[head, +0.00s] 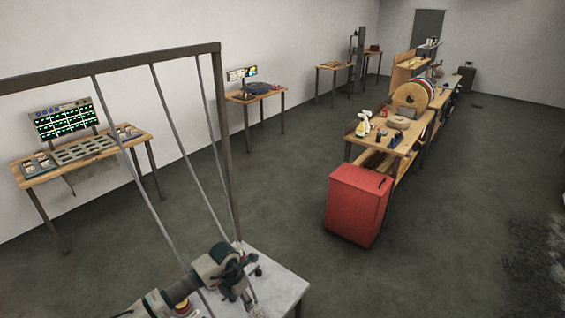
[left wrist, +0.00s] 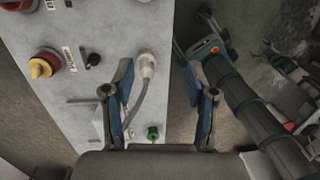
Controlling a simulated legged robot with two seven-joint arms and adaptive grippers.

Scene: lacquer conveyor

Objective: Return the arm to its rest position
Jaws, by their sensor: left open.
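My left arm comes in at the bottom of the head view. Its gripper (head: 240,284) is over a light grey panel-topped box (head: 284,284). In the left wrist view the two blue-padded fingers of this gripper (left wrist: 164,92) are apart, with nothing held between them. A grey cable with a pale plug (left wrist: 147,64) is on the panel behind the fingers, nearer the left finger. My right gripper cannot be made out for sure in either view.
A dark metal frame (head: 225,140) with slanting rods rises beside the arm. The panel carries a red-and-yellow knob (left wrist: 42,66), a black switch (left wrist: 92,59) and a green connector (left wrist: 153,133). A red cabinet (head: 354,205) stands beyond, with open floor between.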

